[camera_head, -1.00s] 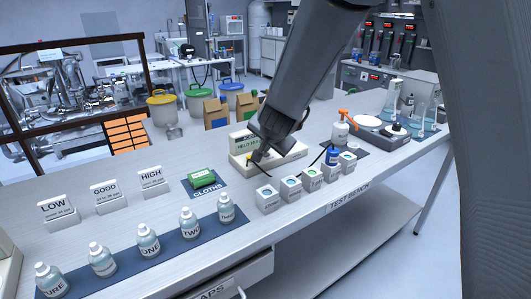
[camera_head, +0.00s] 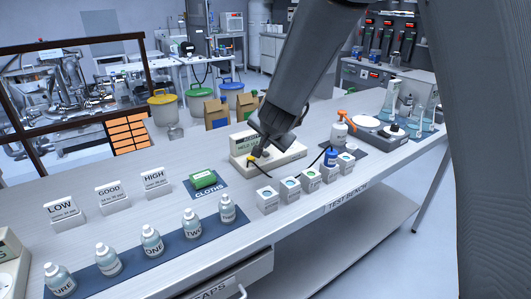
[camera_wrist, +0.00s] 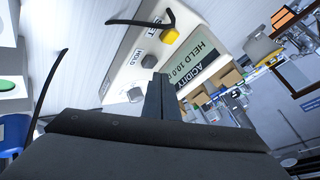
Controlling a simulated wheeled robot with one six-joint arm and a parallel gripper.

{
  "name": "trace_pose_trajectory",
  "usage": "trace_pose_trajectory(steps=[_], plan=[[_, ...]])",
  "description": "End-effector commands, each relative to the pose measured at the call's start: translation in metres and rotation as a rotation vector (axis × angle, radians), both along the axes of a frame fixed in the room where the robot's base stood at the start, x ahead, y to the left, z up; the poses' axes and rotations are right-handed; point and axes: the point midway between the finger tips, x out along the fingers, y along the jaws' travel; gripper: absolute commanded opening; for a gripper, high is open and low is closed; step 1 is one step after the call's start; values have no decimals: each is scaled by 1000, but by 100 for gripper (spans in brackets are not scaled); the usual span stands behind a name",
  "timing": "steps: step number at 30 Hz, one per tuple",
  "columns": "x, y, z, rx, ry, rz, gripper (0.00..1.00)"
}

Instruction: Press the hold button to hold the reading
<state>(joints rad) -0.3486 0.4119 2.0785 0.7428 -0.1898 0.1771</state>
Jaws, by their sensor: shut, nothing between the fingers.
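The acidity meter (camera_head: 290,155) stands on the bench in the head view, partly behind my gripper (camera_head: 260,153). In the wrist view its display (camera_wrist: 192,57) reads HELD and a value that looks like 10.0. A grey button (camera_wrist: 149,61) sits beside the word HOLD.
A dark cable (camera_wrist: 60,85) runs near the meter. Green cloths (camera_head: 203,179) and several labelled bottles (camera_head: 190,224) are to the left.

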Motion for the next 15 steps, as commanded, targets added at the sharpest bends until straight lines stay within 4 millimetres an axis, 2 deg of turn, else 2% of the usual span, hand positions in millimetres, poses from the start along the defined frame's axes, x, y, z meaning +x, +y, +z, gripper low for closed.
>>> trace_pose_trajectory(steps=[15], plan=[[-1, 0, 36, 0, 0, 0, 0]])
